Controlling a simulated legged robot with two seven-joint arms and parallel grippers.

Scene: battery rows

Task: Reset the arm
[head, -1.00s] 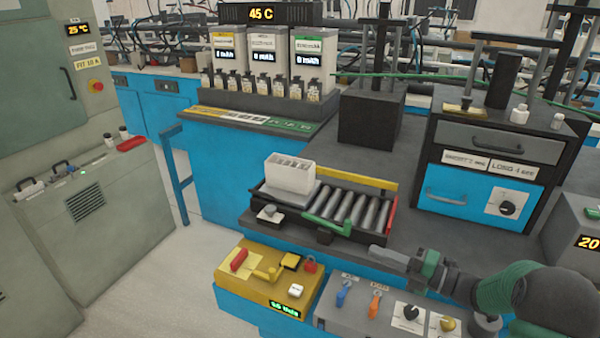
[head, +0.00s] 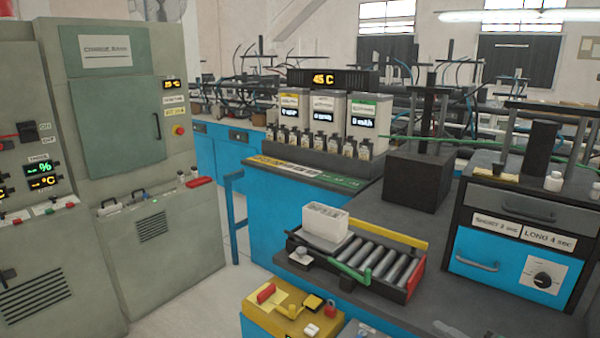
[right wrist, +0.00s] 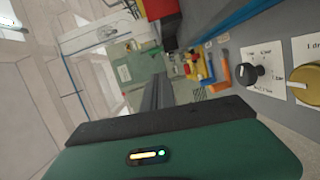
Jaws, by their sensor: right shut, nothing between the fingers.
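My right gripper (head: 450,329) shows only as a grey tip at the bottom edge of the head view, over the front of the dark bench (head: 425,300). Its arm is out of that picture. In the right wrist view the dark fingers (right wrist: 157,94) lie together beyond the green gripper body (right wrist: 175,150), shut with nothing between them. They appear clear of the switch panel (right wrist: 240,45) on the right of that view. My left gripper is not in view.
A roller tray (head: 345,282) with a white battery case (head: 324,222) stands on the bench. A yellow control box (head: 262,320) is at the bottom. A blue-fronted press (head: 505,262) stands at right, a grey cabinet (head: 150,240) at left. Floor shows between cabinet and bench.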

